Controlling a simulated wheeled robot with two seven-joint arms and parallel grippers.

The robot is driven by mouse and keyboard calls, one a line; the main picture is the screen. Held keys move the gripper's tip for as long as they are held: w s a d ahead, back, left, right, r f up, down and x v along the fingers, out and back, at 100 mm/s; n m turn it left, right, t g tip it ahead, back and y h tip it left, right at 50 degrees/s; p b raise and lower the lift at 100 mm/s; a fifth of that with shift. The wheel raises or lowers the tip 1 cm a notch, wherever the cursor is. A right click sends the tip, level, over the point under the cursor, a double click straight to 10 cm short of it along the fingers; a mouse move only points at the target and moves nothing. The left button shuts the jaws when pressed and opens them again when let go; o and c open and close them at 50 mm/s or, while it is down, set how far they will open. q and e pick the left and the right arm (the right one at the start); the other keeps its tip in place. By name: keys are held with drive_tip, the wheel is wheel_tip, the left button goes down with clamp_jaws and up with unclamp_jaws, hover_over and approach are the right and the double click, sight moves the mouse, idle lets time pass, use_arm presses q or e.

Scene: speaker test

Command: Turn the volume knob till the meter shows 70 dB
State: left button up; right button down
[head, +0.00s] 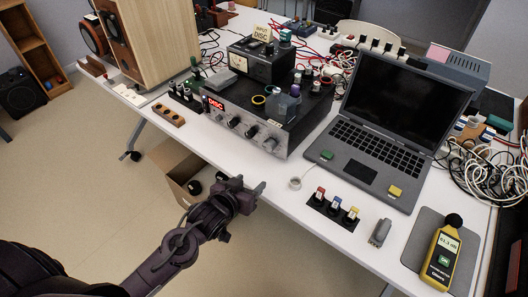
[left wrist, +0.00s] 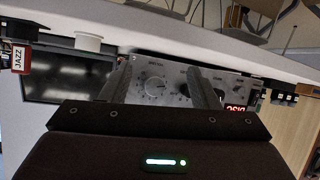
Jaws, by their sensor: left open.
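A dark amplifier (head: 283,128) with a silver front stands on the white table, a row of knobs along its front. A large knob (head: 270,144) is at the right of that row; I cannot read which is marked volume. The yellow handheld sound meter (head: 441,257) lies at the front right, its display seeming to read 61.3 dB. My left gripper (head: 250,185) is open and empty, in front of and below the amplifier, apart from it. In the left wrist view, the picture is upside down and a knob (left wrist: 155,87) shows between the open fingers (left wrist: 161,67). My right gripper is not in view.
An open laptop (head: 373,150) stands right of the amplifier. A wooden speaker (head: 150,42) is at the left. An open cardboard box (head: 178,168) is below the table.

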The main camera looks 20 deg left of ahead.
sight(267, 148)
use_arm(q)
drive_tip(key=w+t, duration=0.1)
drive_tip(key=w+t+h, duration=0.1)
drive_tip(key=r, duration=0.1)
drive_tip(key=shift+w+a+t+h, duration=0.35)
drive_tip(key=shift+w+t+h, duration=0.05)
drive_tip(key=shift+w+a+r+m+t+h, duration=0.25)
drive_tip(key=shift+w+r+t+h, duration=0.15)
drive_tip(key=shift+h, duration=0.2)
drive_tip(key=shift+w+a+r+m+t+h, duration=0.2)
drive_tip(key=shift+w+a+m+t+h, duration=0.05)
drive_tip(key=shift+t+h, duration=0.3)
drive_tip(key=x, duration=0.6)
drive_tip(key=shift+x, duration=0.8)
drive_tip(key=shift+s, duration=0.1)
drive_tip(key=shift+c, duration=0.4)
drive_tip(key=c, duration=0.9)
